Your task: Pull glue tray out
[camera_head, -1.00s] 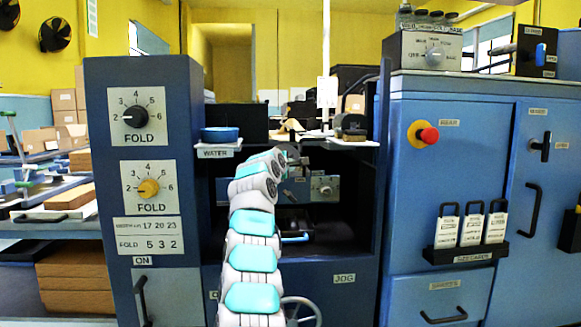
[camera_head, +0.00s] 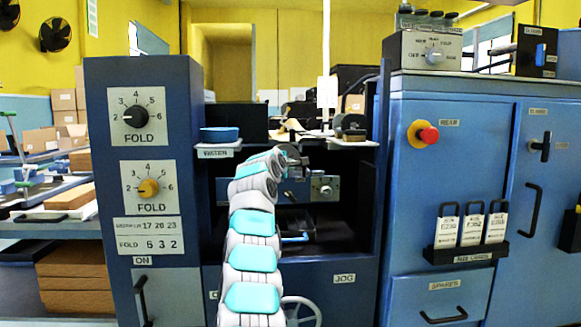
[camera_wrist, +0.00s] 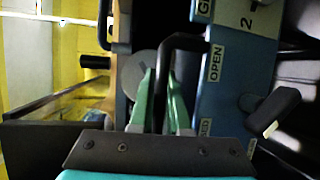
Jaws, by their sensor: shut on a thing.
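My gripper (camera_wrist: 160,100) has its two green fingers shut on a bent black handle (camera_wrist: 182,38) in the wrist view. The handle stands in front of a blue panel (camera_wrist: 208,95) with an OPEN label and a partly cut-off label starting with G. I cannot read whether this is the glue tray's front. In the head view my arm reaches into the dark recess of the machine, and its wrist hides the fingers and the handle. A grey-blue panel with a round knob (camera_head: 325,190) shows to the right of my wrist.
A black lever (camera_wrist: 272,110) is close to the right of my fingers. Below my wrist, a blue handle (camera_head: 295,239) shows in the recess. A blue dish (camera_head: 220,134) stands on a small shelf at left. The tall dial panel (camera_head: 142,180) and blue cabinet (camera_head: 455,200) flank the recess.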

